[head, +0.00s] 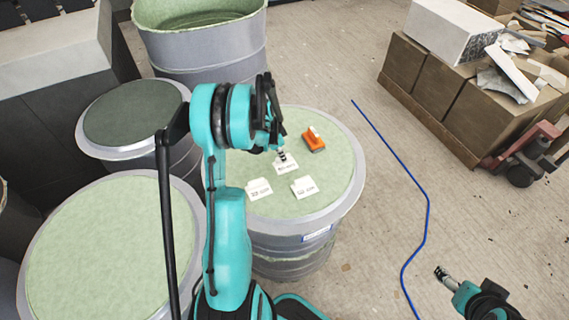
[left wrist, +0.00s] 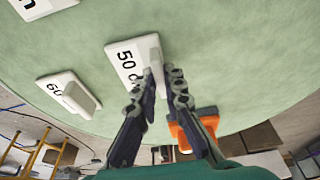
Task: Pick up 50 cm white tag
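The 50 cm white tag (left wrist: 124,60) is a white plate with black print and a raised upright tab. In the head view the tag (head: 286,168) is on the green drum top, partly hidden by my left gripper (head: 281,154). In the left wrist view my left gripper (left wrist: 160,82) has its two fingertips on either side of the tab, close against it, and looks shut on it. I cannot tell whether the tag is raised off the top. My right gripper (head: 442,273) is low at the right, away from the drum; its finger gap is unclear.
Two other white tags, at left (head: 258,189) and right (head: 304,187), lie nearer on the drum top (head: 330,165). An orange object (head: 314,140) lies just behind. Other drums stand to the left. A blue line (head: 415,185) runs along the floor; boxes (head: 430,85) sit back right.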

